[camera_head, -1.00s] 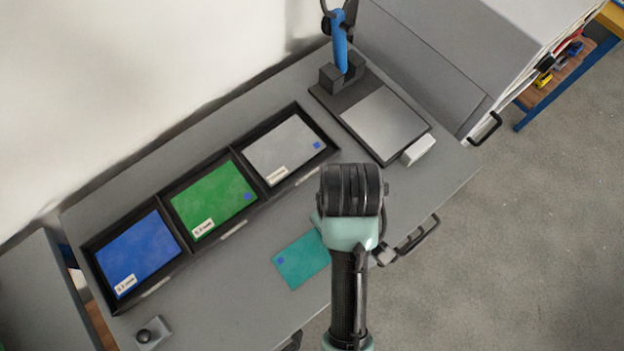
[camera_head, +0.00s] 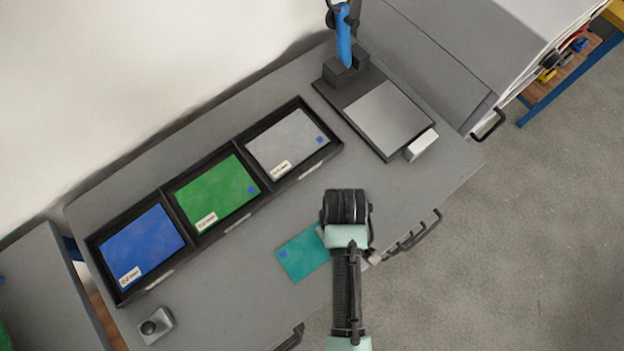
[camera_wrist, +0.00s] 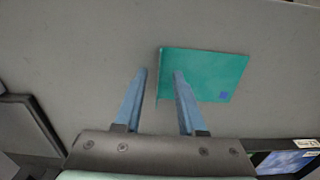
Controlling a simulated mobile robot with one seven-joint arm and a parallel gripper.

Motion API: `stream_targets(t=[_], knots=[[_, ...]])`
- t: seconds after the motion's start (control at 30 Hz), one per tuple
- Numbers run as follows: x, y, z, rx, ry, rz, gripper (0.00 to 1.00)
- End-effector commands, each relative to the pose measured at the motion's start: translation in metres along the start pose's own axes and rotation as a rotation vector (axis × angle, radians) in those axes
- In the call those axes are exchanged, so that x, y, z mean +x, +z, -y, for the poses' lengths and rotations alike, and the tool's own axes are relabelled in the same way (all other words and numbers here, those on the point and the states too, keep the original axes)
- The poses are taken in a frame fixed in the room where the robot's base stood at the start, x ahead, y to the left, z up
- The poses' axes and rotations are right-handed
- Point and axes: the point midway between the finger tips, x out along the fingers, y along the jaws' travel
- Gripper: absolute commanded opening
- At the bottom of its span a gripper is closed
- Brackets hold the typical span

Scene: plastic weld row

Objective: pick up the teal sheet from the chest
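The teal sheet (camera_head: 302,256) lies flat on the grey top of the chest (camera_head: 235,285), near its front edge. It has a small blue square near one corner. In the wrist view the teal sheet (camera_wrist: 210,72) lies ahead of and to the right of my gripper. My gripper (camera_wrist: 160,72) is open, its two blue fingers apart with nothing held between them. The right finger overlaps the left part of the sheet in the picture; contact cannot be told. In the head view my wrist covers the sheet's right end and the fingers are hidden.
A black tray (camera_head: 169,208) holds blue, green and grey sheets in three compartments. A dark press-like device (camera_head: 345,68) with a blue handle and a light plate stands at the back right. A small knobbed block (camera_head: 156,325) sits at the front left.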

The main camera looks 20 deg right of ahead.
Motion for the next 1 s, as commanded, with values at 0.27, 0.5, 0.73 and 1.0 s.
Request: stream_targets(t=[0.27, 0.5, 0.73, 1.0], knots=[[0.0118, -0.0003, 0.0002, 0.0, 0.001, -0.001, 0.4], [0.0114, -0.0003, 0.0002, 0.0, 0.001, -0.001, 0.13], [0.0113, -0.0003, 0.0002, 0.0, 0.001, -0.001, 0.0], [0.0113, -0.0002, 0.0003, 0.0, 0.001, -0.001, 0.0]])
